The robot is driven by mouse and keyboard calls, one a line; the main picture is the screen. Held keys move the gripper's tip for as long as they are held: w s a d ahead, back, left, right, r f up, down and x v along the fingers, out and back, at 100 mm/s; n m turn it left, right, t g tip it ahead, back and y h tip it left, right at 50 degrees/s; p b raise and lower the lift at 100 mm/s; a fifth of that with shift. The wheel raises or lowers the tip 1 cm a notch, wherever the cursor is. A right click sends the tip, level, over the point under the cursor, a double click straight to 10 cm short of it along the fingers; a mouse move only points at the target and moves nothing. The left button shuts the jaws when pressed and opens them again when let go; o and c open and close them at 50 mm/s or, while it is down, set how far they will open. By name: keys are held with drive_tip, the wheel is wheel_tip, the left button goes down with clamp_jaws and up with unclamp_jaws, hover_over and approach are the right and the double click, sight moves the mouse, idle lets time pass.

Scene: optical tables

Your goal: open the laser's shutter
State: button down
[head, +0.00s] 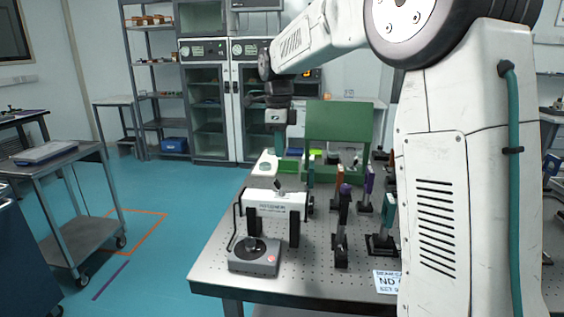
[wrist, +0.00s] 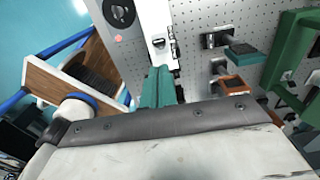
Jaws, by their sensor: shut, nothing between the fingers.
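The laser (head: 270,201) is a white box on black posts at the near left of the optical table. A small tilted metal tab (head: 280,187), which looks like the shutter, stands on its top. The wrist view shows part of the white laser (wrist: 154,18) with a small dark and metal piece (wrist: 159,44) near its end. My gripper (head: 280,150) hangs above and behind the laser, apart from it in the head view. Its teal fingers (wrist: 158,82) are together and empty, pointing towards the laser's end in the wrist view; contact there cannot be told.
A grey control unit (head: 254,262) with a round knob sits before the laser. Several posts with optics (head: 342,230) stand to the right. A green panel (head: 338,130) rises behind. A sign (head: 386,281) lies at the front edge. Open floor (head: 150,270) is left of the table.

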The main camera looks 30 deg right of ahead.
drive_tip(key=r, duration=0.2)
drive_tip(key=a+r, duration=0.1)
drive_tip(key=r, duration=0.1)
drive_tip(key=shift+w, duration=0.35)
drive_tip(key=s+a+f+n, duration=0.1)
drive_tip(key=s+f+n, duration=0.2)
drive_tip(key=s+n, duration=0.5)
drive_tip(key=s+a+f+n+t, duration=0.1)
drive_tip(key=s+n, duration=0.7)
drive_tip(key=s, duration=0.8)
drive_tip(key=s+a+f+n, duration=0.3)
drive_tip(key=s+f+n, duration=0.2)
drive_tip(key=s+n, duration=0.4)
drive_tip(key=s, duration=0.4)
drive_tip(key=shift+f+t, duration=0.3)
drive_tip(key=shift+f, duration=0.1)
